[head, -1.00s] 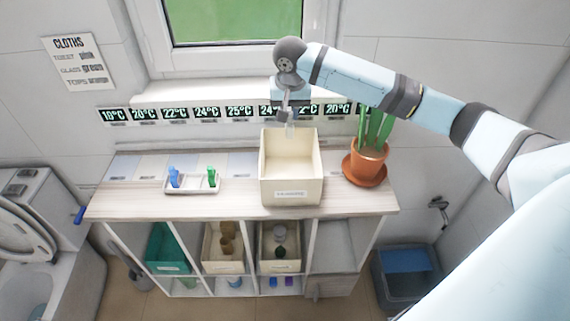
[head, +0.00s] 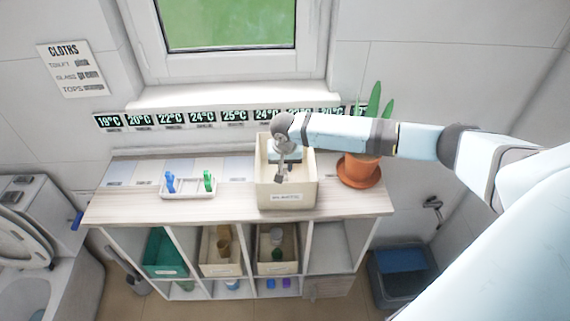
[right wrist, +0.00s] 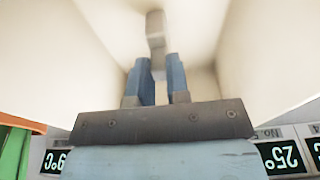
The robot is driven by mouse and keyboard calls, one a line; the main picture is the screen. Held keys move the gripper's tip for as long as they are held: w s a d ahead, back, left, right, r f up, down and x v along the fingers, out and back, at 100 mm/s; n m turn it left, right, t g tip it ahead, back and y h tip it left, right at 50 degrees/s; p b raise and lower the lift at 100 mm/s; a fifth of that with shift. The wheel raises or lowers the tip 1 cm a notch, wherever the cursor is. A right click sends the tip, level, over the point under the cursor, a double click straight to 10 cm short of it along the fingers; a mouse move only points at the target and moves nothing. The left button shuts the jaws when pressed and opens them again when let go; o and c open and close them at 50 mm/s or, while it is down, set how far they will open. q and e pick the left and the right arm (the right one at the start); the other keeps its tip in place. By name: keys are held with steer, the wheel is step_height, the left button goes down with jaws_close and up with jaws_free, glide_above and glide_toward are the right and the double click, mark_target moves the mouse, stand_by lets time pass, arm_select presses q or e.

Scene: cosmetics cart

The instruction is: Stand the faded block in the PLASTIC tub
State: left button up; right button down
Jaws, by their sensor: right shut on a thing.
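The cream tub (head: 308,195) stands on the cart's wooden top, with a front label that seems to read PLASTIC. My right gripper (head: 282,177) is down inside the tub's opening in the head view. In the right wrist view its blue fingers (right wrist: 155,72) are shut on a pale grey-beige block (right wrist: 155,30), which points away from me toward the tub's floor. The tub's walls (right wrist: 255,50) rise on both sides of it. I cannot tell whether the block touches the floor. In the head view I cannot make the block out clearly. My left gripper is not in view.
A potted plant (head: 358,172) on an orange saucer stands close right of the tub. A white tray (head: 188,194) with blue and green items is to the left. Temperature displays (head: 203,119) line the wall behind.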

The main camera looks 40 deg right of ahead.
steer(key=shift+f, duration=0.15)
steer(key=c, duration=1.1)
jaws_free()
step_height(320, 180, up, 12)
steer(key=s+a, duration=0.1)
steer(key=shift+s+b, duration=0.2)
steer(key=shift+b, duration=0.2)
